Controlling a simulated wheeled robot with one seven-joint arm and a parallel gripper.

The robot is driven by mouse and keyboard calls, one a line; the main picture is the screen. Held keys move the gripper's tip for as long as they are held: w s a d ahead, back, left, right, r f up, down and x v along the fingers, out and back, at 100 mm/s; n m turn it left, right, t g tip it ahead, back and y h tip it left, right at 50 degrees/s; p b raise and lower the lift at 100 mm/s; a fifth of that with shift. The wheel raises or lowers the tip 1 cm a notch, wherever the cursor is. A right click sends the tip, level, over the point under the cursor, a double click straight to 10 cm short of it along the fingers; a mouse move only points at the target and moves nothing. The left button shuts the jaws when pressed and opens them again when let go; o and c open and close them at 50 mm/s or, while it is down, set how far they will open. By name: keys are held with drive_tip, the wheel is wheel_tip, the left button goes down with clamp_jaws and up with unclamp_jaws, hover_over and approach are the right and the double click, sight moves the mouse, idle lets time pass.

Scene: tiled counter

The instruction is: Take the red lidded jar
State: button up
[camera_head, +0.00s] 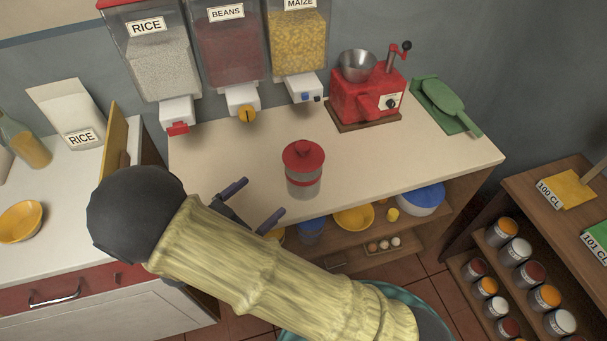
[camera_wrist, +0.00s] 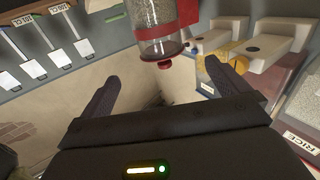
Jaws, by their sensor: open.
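The red lidded jar (camera_head: 304,176) stands upright on the pale counter, with a red lid and knob, a see-through body and a red band. My gripper (camera_head: 254,203) is open and empty. In the head view its two dark fingers are to the left of the jar and a little nearer, apart from it. The open fingers also frame the wrist view (camera_wrist: 163,75). A clear vessel with red parts (camera_wrist: 152,18) shows beyond them there; I cannot tell whether it is the jar.
Dispensers of rice (camera_head: 165,70), beans (camera_head: 228,50) and maize (camera_head: 298,45) hang behind the counter (camera_head: 400,155). A red grinder (camera_head: 368,95) and green scoop (camera_head: 440,102) are at the back right. The counter right of the jar is clear. A shelf (camera_head: 520,187) with small jars stands at the right.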

sight(289, 174)
drive_tip(key=x, duration=1)
drive_tip(key=shift+p, duration=0.35)
drive_tip(key=shift+p+x, duration=0.4)
drive_tip(key=shift+x, duration=2.25)
drive_tip(key=shift+r, duration=0.1)
drive_tip(key=c, duration=2)
drive_tip(key=shift+r, duration=0.1)
wheel_tip(289, 174, up, 10)
drive_tip(key=shift+f, duration=0.1)
